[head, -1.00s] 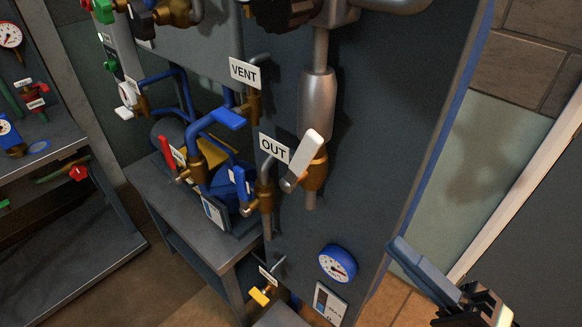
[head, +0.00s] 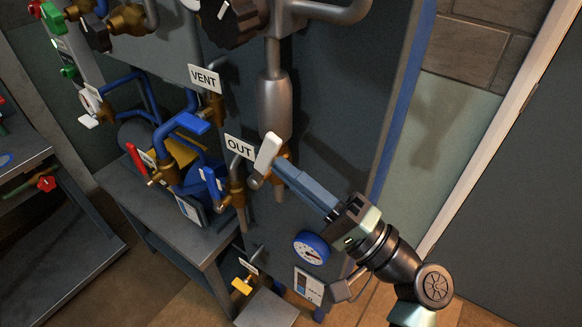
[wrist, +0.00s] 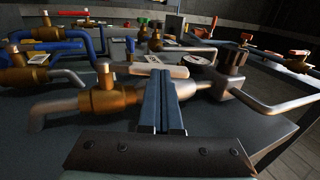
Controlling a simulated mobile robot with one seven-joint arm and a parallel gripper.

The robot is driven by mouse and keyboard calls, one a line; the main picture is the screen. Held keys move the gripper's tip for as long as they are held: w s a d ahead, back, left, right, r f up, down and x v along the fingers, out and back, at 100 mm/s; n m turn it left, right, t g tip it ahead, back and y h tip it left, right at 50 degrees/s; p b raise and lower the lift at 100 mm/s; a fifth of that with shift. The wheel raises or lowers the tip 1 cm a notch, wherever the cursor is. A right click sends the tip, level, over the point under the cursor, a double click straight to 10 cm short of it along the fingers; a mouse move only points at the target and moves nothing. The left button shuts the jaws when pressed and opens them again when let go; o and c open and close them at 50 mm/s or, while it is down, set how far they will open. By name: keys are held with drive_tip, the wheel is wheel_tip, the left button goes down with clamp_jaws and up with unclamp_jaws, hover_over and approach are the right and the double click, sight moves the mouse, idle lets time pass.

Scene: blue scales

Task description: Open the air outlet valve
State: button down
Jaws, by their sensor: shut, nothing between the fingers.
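An OUT sign (head: 240,147) hangs on the panel, between a brass valve with a blue handle (head: 212,186) and a brass valve with a pale white lever (head: 266,156). The white lever points up along the pipe below a silver cylinder (head: 274,105). My gripper (head: 279,167) is shut and empty, its blue-grey fingertips just right of the white lever's lower half. I cannot tell if they touch it. In the wrist view the shut fingers (wrist: 160,78) reach past the brass valve body (wrist: 108,98) and cover part of the pipe; a pale flat piece, likely the lever, lies just beyond them.
A blue gauge (head: 311,248) and a small display plate (head: 308,286) sit below my gripper. A VENT sign (head: 205,79), blue pipes and a red lever (head: 137,158) are to the left. A dark knob (head: 235,20) is above. The floor at right is clear.

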sight(275, 157)
idle(0.3)
drive_tip(key=shift+w+a+r+g+h+p, duration=0.2)
drive_tip(key=shift+r+g+h+p, duration=0.25)
drive_tip(key=shift+p, duration=0.55)
drive_tip(key=shift+w+a+r+h+p, duration=0.1)
drive_tip(key=shift+a+r+h+p, duration=0.15)
drive_tip(key=shift+p, duration=0.4)
drive_tip(key=shift+w+a+r+h+p, duration=0.1)
drive_tip(key=shift+r+p, duration=0.25)
drive_tip(key=shift+p, duration=0.25)
drive_tip(key=shift+w+a+r+g+h+p, duration=0.2)
drive_tip(key=shift+g+h+p, duration=0.3)
drive_tip(key=shift+p, duration=0.35)
drive_tip(key=shift+w+a, duration=0.25)
drive_tip(key=shift+a, duration=0.2)
drive_tip(key=shift+f, duration=0.1)
